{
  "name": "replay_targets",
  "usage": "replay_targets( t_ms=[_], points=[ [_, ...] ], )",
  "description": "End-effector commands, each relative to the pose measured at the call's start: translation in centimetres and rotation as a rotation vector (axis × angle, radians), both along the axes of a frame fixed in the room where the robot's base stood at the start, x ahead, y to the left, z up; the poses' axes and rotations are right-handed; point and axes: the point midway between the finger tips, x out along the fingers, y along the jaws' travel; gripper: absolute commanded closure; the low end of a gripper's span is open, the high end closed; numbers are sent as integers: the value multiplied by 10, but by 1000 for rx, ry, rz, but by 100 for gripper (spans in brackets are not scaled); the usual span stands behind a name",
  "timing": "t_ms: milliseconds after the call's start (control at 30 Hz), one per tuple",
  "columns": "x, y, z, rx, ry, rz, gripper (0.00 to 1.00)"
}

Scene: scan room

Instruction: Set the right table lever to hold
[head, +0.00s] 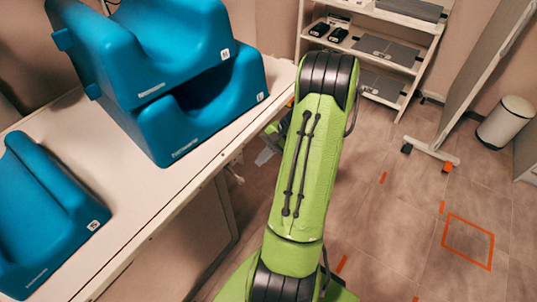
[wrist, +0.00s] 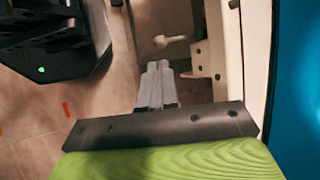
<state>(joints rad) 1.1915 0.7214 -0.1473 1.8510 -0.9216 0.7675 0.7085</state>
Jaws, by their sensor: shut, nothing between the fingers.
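The table lever (wrist: 176,40) is a pale rod with a rounded end, on a bracket under the table edge in the wrist view. It points left, away from the table. In the head view, a small part that seems to be this lever (head: 234,175) shows below the table's edge. My gripper (wrist: 157,66) has its grey fingers together and empty. In the wrist view its tips lie just below the lever, with a small gap in the picture; the depth between them is unclear. In the head view my green arm hides most of the gripper. No hold marking is readable.
The white table (head: 150,205) carries blue moulded supports (head: 165,60) and another blue support (head: 45,215) at the left. A white shelf unit (head: 405,25) stands behind. A wheeled panel (head: 485,70) and a white bin (head: 507,125) are at the right. Orange-marked floor there is clear.

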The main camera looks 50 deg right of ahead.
Motion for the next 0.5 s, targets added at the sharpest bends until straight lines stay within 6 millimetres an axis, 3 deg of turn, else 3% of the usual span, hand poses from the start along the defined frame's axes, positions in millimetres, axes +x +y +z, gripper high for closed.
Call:
replay_targets(
  t_ms=[33, 233, 500],
  points=[
    [5, 6, -14, 3, 1, 3, 100],
    [21, 25, -46, 1, 0, 3, 100],
    [30, 36, -62, 0, -1, 0, 100]
  ],
)
